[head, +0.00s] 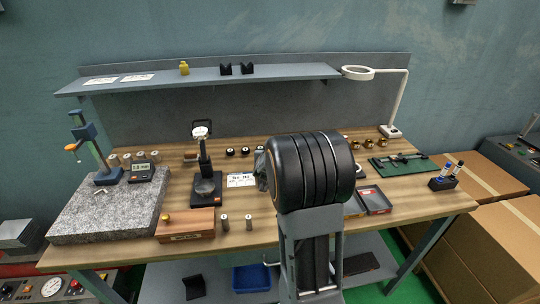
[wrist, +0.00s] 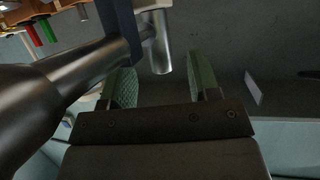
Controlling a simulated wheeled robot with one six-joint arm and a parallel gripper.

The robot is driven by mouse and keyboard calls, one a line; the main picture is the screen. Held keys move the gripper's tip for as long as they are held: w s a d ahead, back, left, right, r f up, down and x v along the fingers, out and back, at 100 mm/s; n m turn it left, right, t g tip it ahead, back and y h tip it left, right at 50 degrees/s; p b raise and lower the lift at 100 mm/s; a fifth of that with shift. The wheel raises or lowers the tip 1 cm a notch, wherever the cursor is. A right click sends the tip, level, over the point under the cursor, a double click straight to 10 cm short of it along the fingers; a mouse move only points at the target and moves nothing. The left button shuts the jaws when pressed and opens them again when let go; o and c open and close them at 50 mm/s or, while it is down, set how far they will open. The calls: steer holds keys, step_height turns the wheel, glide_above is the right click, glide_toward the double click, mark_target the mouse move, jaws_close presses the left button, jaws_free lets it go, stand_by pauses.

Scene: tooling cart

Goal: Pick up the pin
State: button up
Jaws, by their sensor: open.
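My gripper (wrist: 162,88) shows in the wrist view as two green-padded fingers standing apart, with nothing visibly clamped between them. A shiny metal cylinder (wrist: 160,50) shows above the gap between the fingertips; I cannot tell whether it is the pin. Two small metal cylinders, one on the left (head: 224,222) and one on the right (head: 249,221), stand upright near the table's front edge. Neither is clearly identifiable as the pin.
A granite block (head: 105,218) with a gauge stand fills the left of the table. A wooden box (head: 185,226) is beside it. A dial gauge stand (head: 204,165) stands mid-table. A large blurred metal shaft (wrist: 75,80) crosses the wrist view's left. A lamp (head: 397,100) is at back right.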

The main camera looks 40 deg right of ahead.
steer(key=shift+p+x, duration=0.5)
steer(key=shift+x, duration=2.15)
steer(key=shift+w+r, duration=0.1)
steer(key=shift+r, duration=0.15)
steer(key=shift+c, duration=0.3)
jaws_close()
